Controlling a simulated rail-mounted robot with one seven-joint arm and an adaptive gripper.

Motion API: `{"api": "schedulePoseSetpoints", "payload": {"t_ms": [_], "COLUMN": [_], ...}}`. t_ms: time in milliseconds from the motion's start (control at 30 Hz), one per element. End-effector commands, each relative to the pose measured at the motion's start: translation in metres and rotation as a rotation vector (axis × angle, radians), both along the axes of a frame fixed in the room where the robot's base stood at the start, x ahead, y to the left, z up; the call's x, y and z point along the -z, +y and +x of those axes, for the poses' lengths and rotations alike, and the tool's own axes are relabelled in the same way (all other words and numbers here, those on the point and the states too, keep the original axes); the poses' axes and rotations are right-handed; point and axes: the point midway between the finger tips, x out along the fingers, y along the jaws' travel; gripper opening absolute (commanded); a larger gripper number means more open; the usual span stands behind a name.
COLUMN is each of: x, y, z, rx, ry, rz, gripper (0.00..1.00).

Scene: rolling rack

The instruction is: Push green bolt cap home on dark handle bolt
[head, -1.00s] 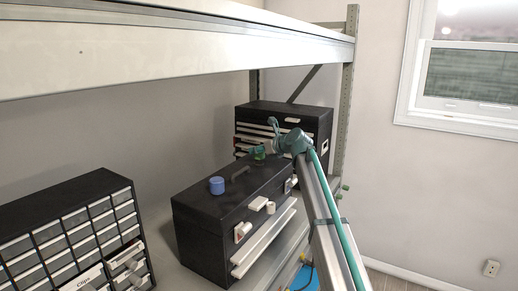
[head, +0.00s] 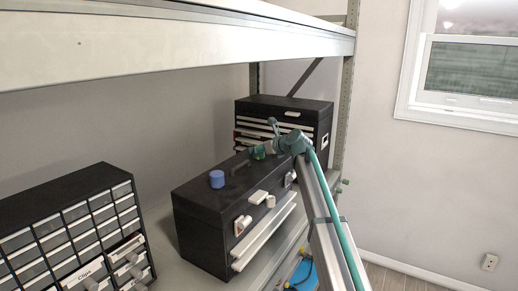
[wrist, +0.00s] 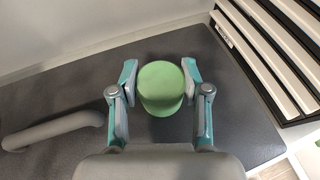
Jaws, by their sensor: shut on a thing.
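The green bolt cap (wrist: 160,88) sits between the two fingers of my gripper (wrist: 160,82) in the wrist view. The fingers are shut on its sides. In the head view the cap (head: 258,153) is small, at the far end of the dark toolbox lid (head: 205,202), with my gripper (head: 263,151) beside it. I cannot tell whether the cap touches the lid.
A blue cap (head: 217,179) stands at the near end of the lid. A black drawer chest (head: 318,113) is behind the toolbox. A small-drawer cabinet (head: 72,202) is at left. The upper shelf (head: 150,48) spans overhead.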

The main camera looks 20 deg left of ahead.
Motion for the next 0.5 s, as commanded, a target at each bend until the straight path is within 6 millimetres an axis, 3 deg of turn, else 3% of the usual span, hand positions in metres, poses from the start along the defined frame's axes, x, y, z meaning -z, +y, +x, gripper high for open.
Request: {"api": "schedulePoseSetpoints", "payload": {"t_ms": [233, 267, 300, 400, 500], "x": [0.0001, 0.0001, 0.0001, 0.0000, 0.0000], "y": [0.0000, 0.0000, 0.0000, 0.0000, 0.0000], "z": [0.0000, 0.0000, 0.0000, 0.0001, 0.0000], "rx": [0.000, 0.000, 0.000, 0.000, 0.000], "ry": [0.000, 0.000, 0.000, 0.000, 0.000], "rz": [0.000, 0.000, 0.000, 0.000, 0.000], "gripper": [0.23, 0.51, 0.58, 0.75, 0.76]}}
